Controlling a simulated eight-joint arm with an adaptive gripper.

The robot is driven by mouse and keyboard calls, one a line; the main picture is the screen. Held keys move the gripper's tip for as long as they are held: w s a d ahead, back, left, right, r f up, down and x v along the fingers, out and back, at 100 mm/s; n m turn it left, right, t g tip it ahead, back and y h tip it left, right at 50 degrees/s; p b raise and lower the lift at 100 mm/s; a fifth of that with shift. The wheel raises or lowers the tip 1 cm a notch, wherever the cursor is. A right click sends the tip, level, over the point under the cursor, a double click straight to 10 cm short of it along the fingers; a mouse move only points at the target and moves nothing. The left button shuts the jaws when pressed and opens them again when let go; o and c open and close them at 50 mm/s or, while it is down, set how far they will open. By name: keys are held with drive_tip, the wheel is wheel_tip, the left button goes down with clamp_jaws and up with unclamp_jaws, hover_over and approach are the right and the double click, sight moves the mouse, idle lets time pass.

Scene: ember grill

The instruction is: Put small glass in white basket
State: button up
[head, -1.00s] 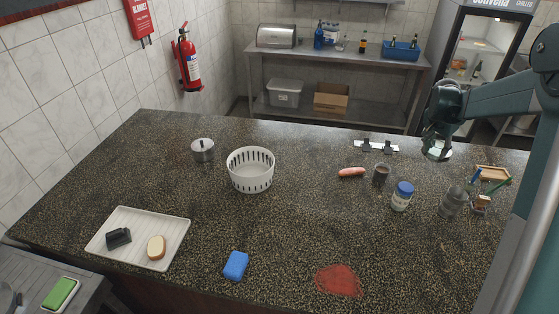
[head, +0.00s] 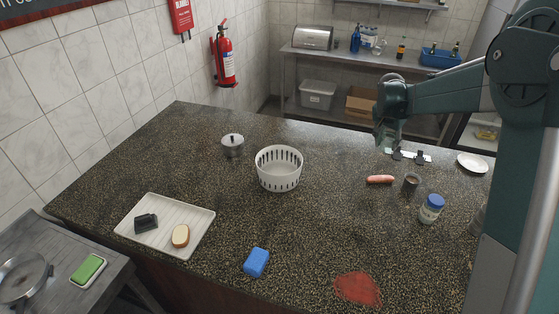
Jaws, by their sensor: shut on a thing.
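The white basket (head: 279,181), round and slotted, stands upright on the speckled counter left of my gripper. My gripper (head: 387,141) is above the back of the counter, right of and beyond the basket. It is shut on what looks like the small glass, seen only faintly against the dark fingers. Its outline and tilt cannot be made out. The basket's visible inside looks empty.
A lidded pot (head: 233,147) stands left of the basket. A sausage (head: 380,179), a dark cup (head: 412,183), a blue-capped jar (head: 431,211) and a white plate (head: 472,163) are to the right. A tray (head: 150,238) and blue sponge (head: 256,262) lie nearer.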

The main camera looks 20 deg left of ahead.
drive_tip(key=s+a+n+y, duration=0.15)
drive_tip(key=s+a, duration=0.35)
drive_tip(key=a, duration=0.9)
drive_tip(key=s+a+n, duration=0.2)
drive_tip(key=s+a, duration=0.2)
drive_tip(key=a, duration=1.1)
drive_tip(key=s+a+n+y, duration=0.15)
drive_tip(key=s+a, duration=0.35)
drive_tip(key=a, duration=0.9)
drive_tip(key=shift+n+t+h, duration=0.3)
drive_tip(key=shift+t+h, duration=0.1)
drive_tip(key=shift+f, duration=2.5)
drive_tip(key=shift+w+f, duration=0.1)
approach(277, 169)
drive_tip(key=shift+s+d+f, duration=0.25)
drive_tip(key=shift+s+d, duration=0.25)
drive_tip(key=shift+d, duration=0.25)
drive_tip(key=shift+f, duration=1.85)
drive_tip(key=shift+f+b, duration=0.2)
drive_tip(key=shift+b, duration=0.1)
